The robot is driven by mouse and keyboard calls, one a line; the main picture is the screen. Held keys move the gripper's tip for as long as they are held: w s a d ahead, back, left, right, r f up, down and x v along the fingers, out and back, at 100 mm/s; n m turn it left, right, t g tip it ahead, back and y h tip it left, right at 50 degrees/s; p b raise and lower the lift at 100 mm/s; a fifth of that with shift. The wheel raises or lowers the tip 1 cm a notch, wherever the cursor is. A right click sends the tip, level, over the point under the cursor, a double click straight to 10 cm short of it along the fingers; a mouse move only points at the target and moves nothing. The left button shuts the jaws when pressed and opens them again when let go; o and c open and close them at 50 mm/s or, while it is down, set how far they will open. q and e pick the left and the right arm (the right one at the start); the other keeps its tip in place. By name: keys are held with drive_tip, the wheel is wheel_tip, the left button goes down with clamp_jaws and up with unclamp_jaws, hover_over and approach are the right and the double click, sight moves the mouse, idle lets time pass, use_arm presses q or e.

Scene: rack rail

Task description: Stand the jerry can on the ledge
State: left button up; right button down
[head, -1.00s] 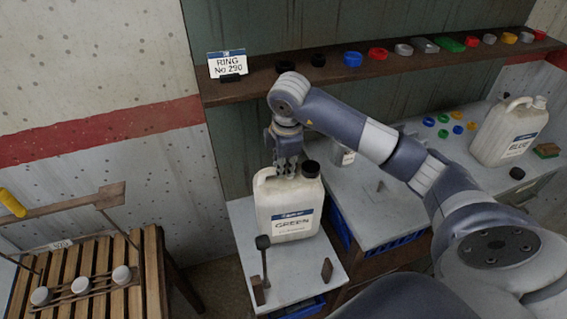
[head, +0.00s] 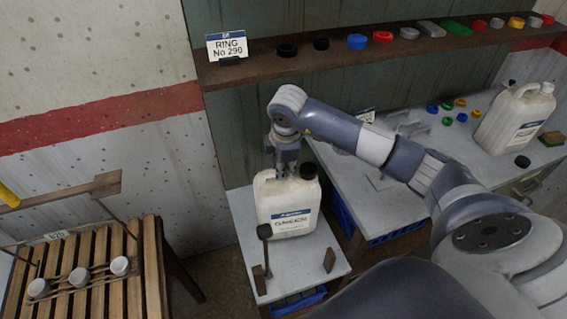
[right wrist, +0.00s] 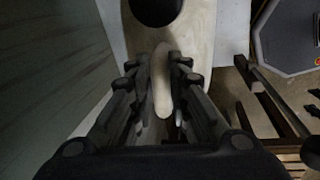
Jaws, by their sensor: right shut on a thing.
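The jerry can (head: 287,205) is a pale container with a blue-and-white label and a black cap (head: 308,171). In the head view it is upright over a low pale ledge (head: 300,262); I cannot tell whether its base touches. My right gripper (head: 286,168) comes from above and is shut on the can's handle. In the right wrist view the pale handle (right wrist: 162,90) lies between the fingers (right wrist: 170,72), with the black cap (right wrist: 155,8) ahead. The can hides part of the ledge. My left gripper is not in view.
A dark lever (head: 265,245) and a brown block (head: 329,260) stand at the ledge's front. A second can (head: 513,120) stands on the workbench (head: 385,200) at right. A shelf (head: 265,68) with a sign and several rings runs behind. A slatted bench (head: 105,285) is at left.

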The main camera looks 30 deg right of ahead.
sight(284, 182)
drive_tip(key=shift+f+b, duration=0.55)
drive_tip(key=shift+f, duration=0.1)
drive_tip(key=shift+f+b, duration=2.3)
drive_tip(key=shift+f, duration=1.25)
drive_tip(key=shift+f+b, duration=0.35)
drive_tip(key=shift+f, duration=0.1)
drive_tip(key=c, duration=1.4)
unclamp_jaws()
drive_tip(key=shift+c, duration=0.2)
drive_tip(key=shift+s, duration=0.1)
